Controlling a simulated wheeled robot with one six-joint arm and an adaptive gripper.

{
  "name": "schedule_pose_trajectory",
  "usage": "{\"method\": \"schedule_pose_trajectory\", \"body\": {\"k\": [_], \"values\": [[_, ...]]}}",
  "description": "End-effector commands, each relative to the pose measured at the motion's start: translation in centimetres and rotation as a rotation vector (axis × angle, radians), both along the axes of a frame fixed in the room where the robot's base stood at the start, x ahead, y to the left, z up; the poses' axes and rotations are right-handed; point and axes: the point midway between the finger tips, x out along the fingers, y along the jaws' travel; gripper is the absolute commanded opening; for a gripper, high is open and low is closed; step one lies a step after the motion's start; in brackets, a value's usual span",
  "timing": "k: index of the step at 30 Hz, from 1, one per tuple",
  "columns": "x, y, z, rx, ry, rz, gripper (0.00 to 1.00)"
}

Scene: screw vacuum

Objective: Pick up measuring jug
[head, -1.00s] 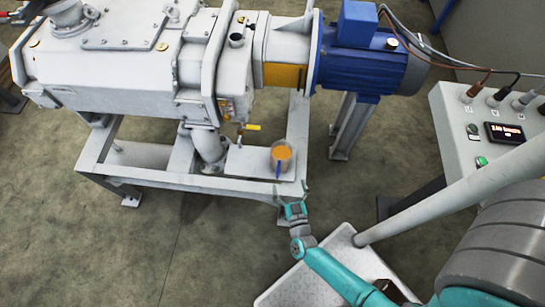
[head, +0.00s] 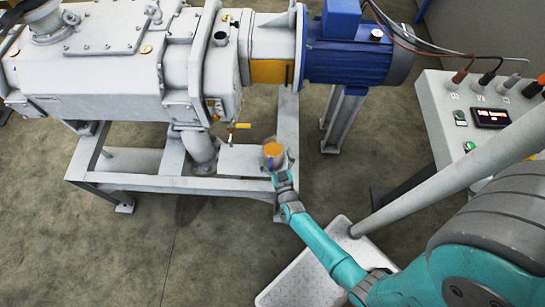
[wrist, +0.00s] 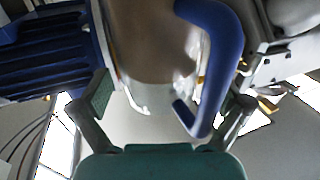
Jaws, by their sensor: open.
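The measuring jug (head: 272,149) stands on the pale plate of the machine's frame, below the yellow-handled valve in the head view. It looks clear, with orange content and a blue handle. In the wrist view the clear jug body (wrist: 150,45) fills the upper middle, and its blue handle (wrist: 228,55) curves down on the right. My gripper (head: 282,168) is at the jug's near side. In the wrist view my gripper (wrist: 170,105) is open, with one finger left of the jug and the other right of the handle. I cannot tell whether either finger touches it.
The pump body (head: 105,75) and blue motor (head: 355,55) stand behind and above the jug. The valve with its yellow handle (head: 239,126) is close to the jug's left. A control box (head: 470,115) with cables stands at right. The floor (head: 90,245) at front left is clear.

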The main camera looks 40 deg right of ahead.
Motion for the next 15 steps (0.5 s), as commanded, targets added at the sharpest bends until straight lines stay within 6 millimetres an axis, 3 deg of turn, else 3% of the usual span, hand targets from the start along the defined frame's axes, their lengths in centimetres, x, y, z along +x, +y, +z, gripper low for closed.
{"method": "schedule_pose_trajectory", "body": {"k": [9,15], "values": [[0.43,-0.21,0.00,0.001,0.000,0.000,0.97],[0.42,-0.21,0.01,0.000,0.000,0.000,0.47]]}}
